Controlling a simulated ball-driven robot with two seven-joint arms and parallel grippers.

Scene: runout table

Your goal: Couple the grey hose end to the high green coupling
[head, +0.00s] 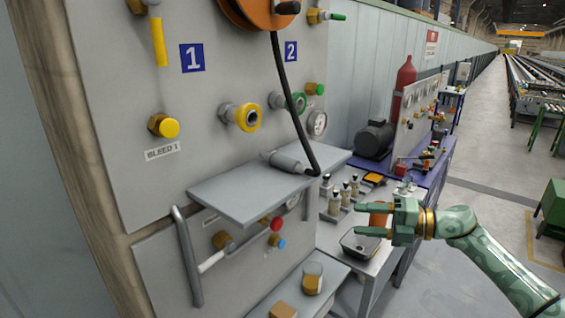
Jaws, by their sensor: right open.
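The grey hose end (283,161) lies on the grey shelf (225,200) that juts from the panel. A black hose (292,105) bends up from it to an orange reel at the top. A green-ringed coupling (299,102) sits on the panel above the shelf, under the number 2 and right of the yellow coupling (240,116). The hose runs close in front of it. My right gripper (360,219) is open and empty, to the right of the shelf and lower than the hose end, its fingers pointing left. My left gripper is not in view.
A pressure gauge (317,123) and a green-capped fitting (315,89) are near the green coupling. A bent metal handle (186,255) stands out below the shelf. Several small bottles (345,193) and a dark tray (361,241) are around my right gripper. The aisle at right is open.

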